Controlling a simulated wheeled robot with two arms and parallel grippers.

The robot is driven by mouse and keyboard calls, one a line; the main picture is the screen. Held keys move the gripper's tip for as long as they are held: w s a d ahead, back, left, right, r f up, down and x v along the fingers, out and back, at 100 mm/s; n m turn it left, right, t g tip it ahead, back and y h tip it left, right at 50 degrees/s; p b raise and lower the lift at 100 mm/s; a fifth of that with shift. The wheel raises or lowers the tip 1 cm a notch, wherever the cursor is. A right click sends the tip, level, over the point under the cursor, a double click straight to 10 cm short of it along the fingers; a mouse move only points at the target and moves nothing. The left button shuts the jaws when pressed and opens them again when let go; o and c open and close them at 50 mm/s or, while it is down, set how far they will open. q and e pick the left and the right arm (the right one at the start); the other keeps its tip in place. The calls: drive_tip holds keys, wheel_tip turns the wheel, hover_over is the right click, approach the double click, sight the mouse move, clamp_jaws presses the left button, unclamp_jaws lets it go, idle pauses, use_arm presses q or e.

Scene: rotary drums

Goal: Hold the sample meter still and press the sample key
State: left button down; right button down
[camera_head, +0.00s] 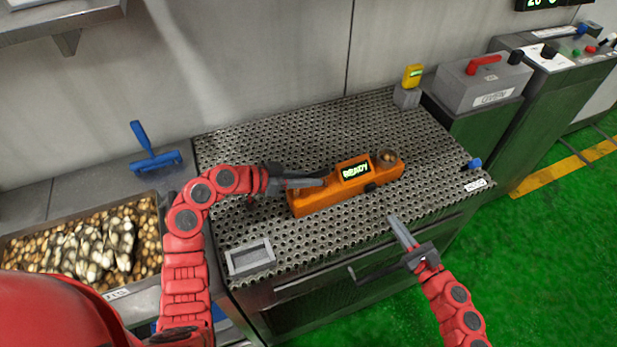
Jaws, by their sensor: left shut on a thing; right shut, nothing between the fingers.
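The sample meter (336,191) is an orange, long device lying on the perforated table top. Its small screen reads READY in green.
The perforated table (240,165) has free room behind the meter. A grey frame (250,257) lies at front left, a yellow device (412,76) stands in a grey holder at the back, and a blue knob (474,164) is at right. A bin of stones (85,240) and blue scraper (155,160) are left.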

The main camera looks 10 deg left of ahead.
sight(374, 208)
drive_tip(key=a+r+m+t, duration=0.1)
drive_tip(key=w+a+r+m+t+h, duration=0.1)
drive_tip(key=a+r+m+t, duration=0.1)
drive_tip(key=m, duration=0.1)
drive_tip(key=shift+w+a+r+h, duration=0.2)
drive_tip(key=shift+w+r+h, duration=0.1)
drive_tip(key=shift+w+h, duration=0.1)
drive_tip(key=m+h, duration=0.1)
drive_tip(key=m, duration=0.1)
drive_tip(key=r+m+t+h, duration=0.1)
drive_tip(key=m+h, duration=0.1)
drive_tip(key=r+m+h, duration=0.1)
drive_tip(key=m, duration=0.2)
drive_tip(key=shift+w+a+r+h, duration=0.1)
drive_tip(key=shift+w+a+h, duration=0.1)
drive_tip(key=shift+w+h, duration=0.1)
drive_tip(key=m+h, duration=0.2)
drive_tip(key=m, duration=0.1)
drive_tip(key=shift+s+d, duration=0.15)
drive_tip(key=shift+d, duration=0.15)
drive_tip(key=s+d+f+m+g+h, duration=0.2)
drive_tip(key=s+f+m+g+h, duration=0.1)
drive_tip(key=m, duration=0.5)
wheel_tip(374, 208, down, 2)
drive_tip(key=shift+s+d+f+g+h, duration=0.3)
drive_tip(key=shift+g+h, duration=0.2)
drive_tip(key=shift+h, duration=0.3)
